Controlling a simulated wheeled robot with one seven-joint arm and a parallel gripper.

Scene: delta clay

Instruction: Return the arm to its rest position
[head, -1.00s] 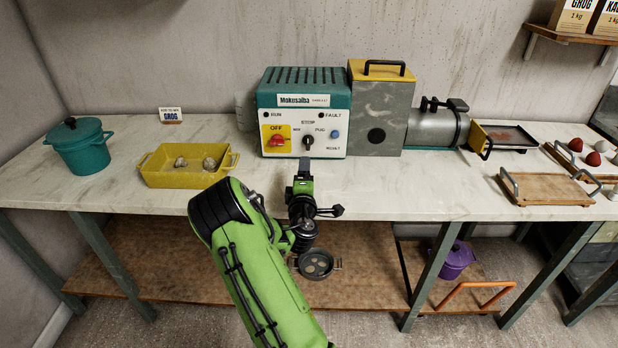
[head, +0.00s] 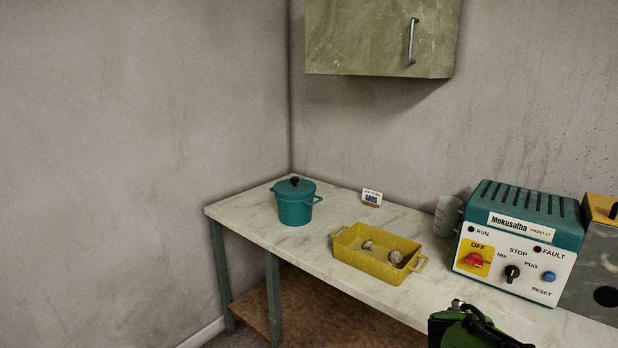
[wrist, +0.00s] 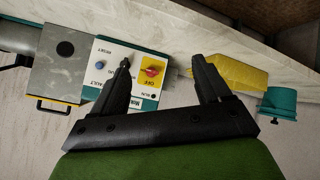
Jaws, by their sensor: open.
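My gripper (wrist: 163,85) shows in the wrist view with its two dark fingers spread apart and nothing between them. It points toward the front of the teal and white Mokusaiba machine (wrist: 115,65), which appears upside down there. In the head view only a green and black part of my arm shows at the bottom edge, in front of the counter; the fingertips are not visible there. The same machine (head: 520,240) stands on the counter (head: 390,300), with a red switch on its yellow OFF plate (head: 474,258).
A yellow tray (head: 375,262) holding small pale lumps sits left of the machine. A teal lidded pot (head: 295,203) stands near the corner, with a small GROG sign (head: 372,197) behind. A clear beaker (head: 446,216) is beside the machine. A green cabinet (head: 380,38) hangs above.

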